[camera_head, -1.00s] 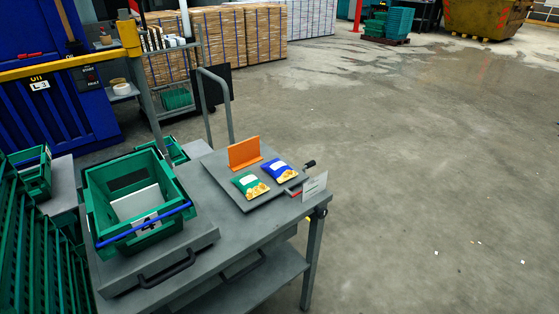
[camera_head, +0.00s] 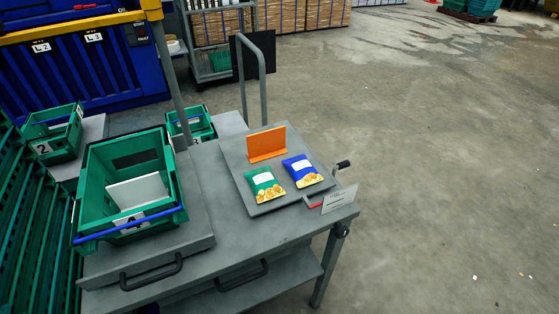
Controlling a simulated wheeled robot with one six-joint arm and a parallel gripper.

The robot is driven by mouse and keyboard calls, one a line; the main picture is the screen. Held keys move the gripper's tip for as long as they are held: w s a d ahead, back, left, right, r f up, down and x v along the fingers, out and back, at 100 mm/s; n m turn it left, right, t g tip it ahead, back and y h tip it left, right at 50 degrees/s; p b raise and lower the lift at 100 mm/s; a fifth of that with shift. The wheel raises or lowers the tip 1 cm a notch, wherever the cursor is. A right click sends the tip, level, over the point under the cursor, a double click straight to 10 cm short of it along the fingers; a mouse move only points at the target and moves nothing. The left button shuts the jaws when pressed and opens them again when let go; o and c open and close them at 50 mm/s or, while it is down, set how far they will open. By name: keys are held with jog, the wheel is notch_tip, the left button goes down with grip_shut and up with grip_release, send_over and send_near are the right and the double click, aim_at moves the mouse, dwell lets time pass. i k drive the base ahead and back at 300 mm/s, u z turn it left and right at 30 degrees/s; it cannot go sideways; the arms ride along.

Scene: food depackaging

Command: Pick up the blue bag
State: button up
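The blue bag (camera_head: 303,171), with a white label and a yellow food picture at its lower end, lies flat on a grey board (camera_head: 232,161) on the cart. A green bag (camera_head: 265,184) of the same shape lies just to its left. An upright orange plate (camera_head: 267,143) stands behind both bags. My gripper is not in view.
A green crate (camera_head: 88,184) with a blue handle stands left on the grey cart (camera_head: 226,255). Smaller green crates (camera_head: 54,136) stand behind it. A red-handled tool (camera_head: 314,203) and a small sign (camera_head: 339,199) are at the cart's right edge. Open floor lies right.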

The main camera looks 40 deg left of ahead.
aim_at(304, 174)
jog(key=u, duration=0.8)
jog(key=i, duration=0.85)
jog(key=u, duration=0.8)
